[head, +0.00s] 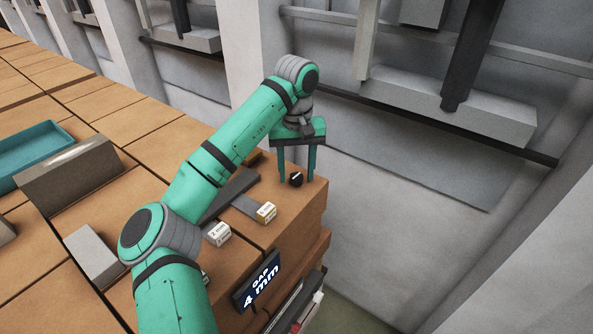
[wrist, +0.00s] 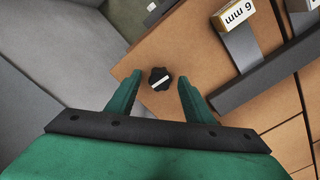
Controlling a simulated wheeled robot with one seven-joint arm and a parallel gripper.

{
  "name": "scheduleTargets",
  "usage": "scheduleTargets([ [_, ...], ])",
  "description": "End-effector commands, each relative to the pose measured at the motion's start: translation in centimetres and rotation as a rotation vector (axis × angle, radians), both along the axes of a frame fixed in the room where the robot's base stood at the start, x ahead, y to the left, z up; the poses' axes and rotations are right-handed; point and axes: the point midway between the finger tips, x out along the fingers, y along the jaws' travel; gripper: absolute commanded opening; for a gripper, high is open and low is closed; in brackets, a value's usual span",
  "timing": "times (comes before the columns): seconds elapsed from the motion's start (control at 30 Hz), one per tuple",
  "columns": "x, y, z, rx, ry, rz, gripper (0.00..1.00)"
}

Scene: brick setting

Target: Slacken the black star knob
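The black star knob (head: 296,179) sits on the brown wooden bench near its right end. In the wrist view the knob (wrist: 160,79) shows several lobes and a white bar across its top. My gripper (head: 297,180) points down over it, with one green finger on each side. In the wrist view my gripper (wrist: 157,92) is open, and there is a gap between each finger and the knob. I cannot tell exactly how far down the fingertips reach beside the knob.
A dark rail (wrist: 265,75) lies beside the knob. Small labelled blocks stand near it, one reading 6 mm (wrist: 234,13), another reading 2 mm (head: 216,233). A "GAP 4 mm" sign (head: 257,282) hangs at the bench front. A teal tray (head: 32,150) is at left.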

Motion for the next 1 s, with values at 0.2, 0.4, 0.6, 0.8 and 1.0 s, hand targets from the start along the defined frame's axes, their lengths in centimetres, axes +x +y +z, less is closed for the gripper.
scheduleTargets([
  [0.2, 0.0, 0.0, 0.2, 0.0, 0.0, 0.0, 0.47],
  [0.4, 0.1, 0.0, 2.5, 0.002, -0.003, 0.0, 0.47],
  [0.6, 0.0, 0.0, 6.2, 0.003, -0.003, 0.0, 0.47],
  [0.8, 0.0, 0.0, 9.2, 0.001, -0.001, 0.001, 0.47],
  [1.0, 0.0, 0.0, 10.6, 0.0, 0.0, 0.0, 0.47],
])
